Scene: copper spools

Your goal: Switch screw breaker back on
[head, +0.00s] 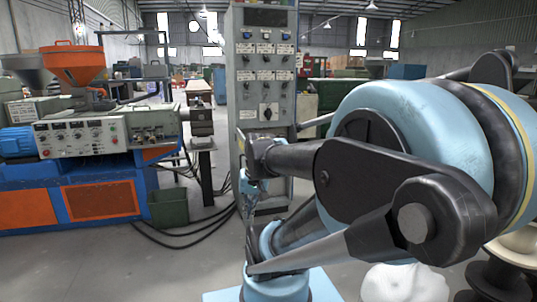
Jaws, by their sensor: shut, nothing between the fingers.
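A tall grey control cabinet (234,102) stands upright in the centre, facing me. Its front carries rows of small dark switches with white labels. A larger dark rotary knob (267,112) sits below these rows. The labels are too small to read, so I cannot tell which switch is the screw breaker or how it is set. My arm's blue and black links fill the right side of the view. My gripper (250,188) appears shut and empty in front of the cabinet's lower part, below the knob. Its tips are small and partly merge with the arm parts, and contact with the cabinet is unclear.
An orange and blue machine (95,190) with a control panel and orange hopper (72,62) stands left. A green bin (169,207) and black cables (180,240) lie on the floor between it and the cabinet. Pale spools (515,245) stand at lower right.

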